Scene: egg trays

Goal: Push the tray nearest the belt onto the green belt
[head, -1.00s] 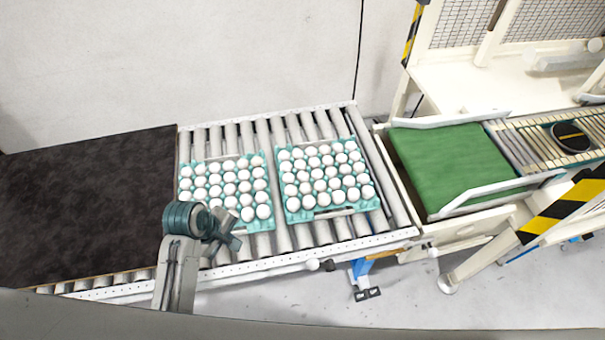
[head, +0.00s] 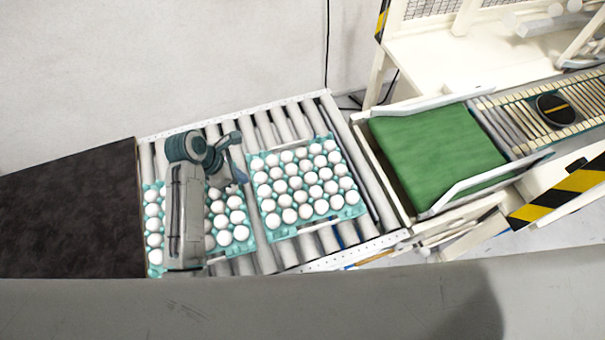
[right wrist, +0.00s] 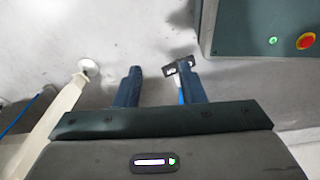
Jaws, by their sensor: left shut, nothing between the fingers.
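The tray nearest the belt (head: 352,210) is teal, filled with white eggs, and lies on the rollers left of the green belt (head: 437,150). A second teal egg tray (head: 155,271) lies to its left, partly hidden by my left arm. My left gripper (head: 234,160) is shut and empty, above the left tray's back part and close to the left edge of the tray nearest the belt. I cannot tell whether it touches that tray. My right gripper (right wrist: 160,80) shows in the right wrist view, open and empty above the floor.
The roller conveyor (head: 285,112) has bare rollers between the nearest tray and the belt's white frame. White guide rails (head: 480,185) flank the belt. A dark surface (head: 70,215) lies at left. A box with a red button (right wrist: 306,41) stands at the right wrist view's upper right.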

